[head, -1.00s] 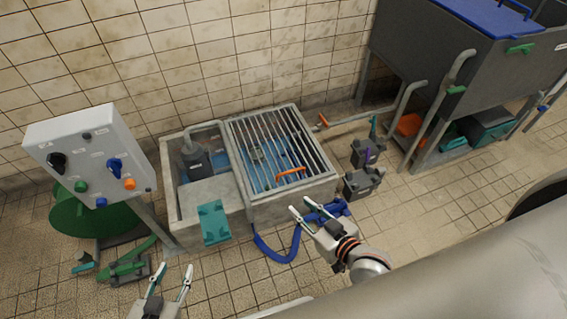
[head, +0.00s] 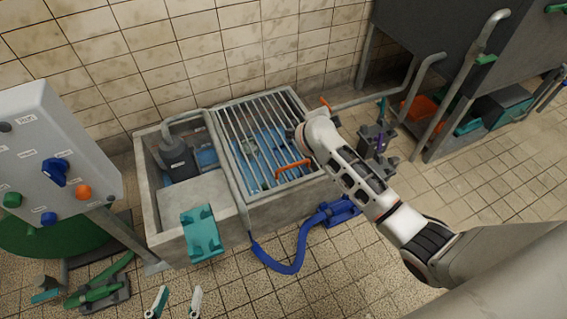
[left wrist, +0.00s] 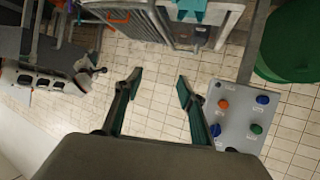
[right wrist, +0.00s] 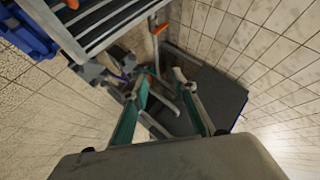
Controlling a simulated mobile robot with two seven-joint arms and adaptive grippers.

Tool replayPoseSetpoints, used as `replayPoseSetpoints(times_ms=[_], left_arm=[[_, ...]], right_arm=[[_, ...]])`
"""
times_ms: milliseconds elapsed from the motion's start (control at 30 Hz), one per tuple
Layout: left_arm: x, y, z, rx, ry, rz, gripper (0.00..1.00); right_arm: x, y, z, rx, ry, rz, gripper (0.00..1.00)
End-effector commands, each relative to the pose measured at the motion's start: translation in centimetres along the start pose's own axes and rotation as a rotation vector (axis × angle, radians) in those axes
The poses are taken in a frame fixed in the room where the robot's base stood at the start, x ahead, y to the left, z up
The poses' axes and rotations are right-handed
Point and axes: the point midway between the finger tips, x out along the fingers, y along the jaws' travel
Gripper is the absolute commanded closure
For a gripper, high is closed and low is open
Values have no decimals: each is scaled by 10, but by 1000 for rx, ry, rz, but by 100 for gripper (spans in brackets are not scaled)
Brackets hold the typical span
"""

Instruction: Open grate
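The grate (head: 258,135) is a set of pale metal bars lying flat over the right part of a concrete basin. An orange handle (head: 293,175) stands at its near edge. My right arm reaches across the grate's right side in the head view, hiding its own gripper there. In the right wrist view the right gripper (right wrist: 166,88) is open and empty, with the grate (right wrist: 112,22) at upper left, apart from its fingers. My left gripper (head: 176,299) is open and empty, low in front of the basin; it also shows open in the left wrist view (left wrist: 158,78).
A control box (head: 55,150) stands at left. The basin's left part (head: 150,205) holds a dark pump (head: 178,158). A teal bracket (head: 203,232) hangs on its front. A blue hose (head: 290,262) lies on the floor. A grey tank (head: 440,55) and pipes stand at right.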

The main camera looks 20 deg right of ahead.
Motion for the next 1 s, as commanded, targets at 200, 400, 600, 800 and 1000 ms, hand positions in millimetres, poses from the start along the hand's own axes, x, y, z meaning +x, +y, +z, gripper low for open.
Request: replayPoseSetpoints(times_ms=[200, 400, 600, 800, 1000], left_arm=[[5, 6, 28, -54, -35, 13, 60], [7, 7, 28, -74, -28, 16, 60], [8, 13, 28, -115, -21, 25, 60], [9, 32, 38, -260, -17, 49, 60], [11, 48, 41, -402, -1, 64, 60]], right_arm=[[22, 63, 103, -11, -329, 388, 72], [-4, 67, 150, -36, -557, 551, 72], [-8, 69, 163, -45, -614, 584, 72], [13, 90, 179, -47, -612, 588, 72], [31, 102, 193, -44, -611, 585, 72]])
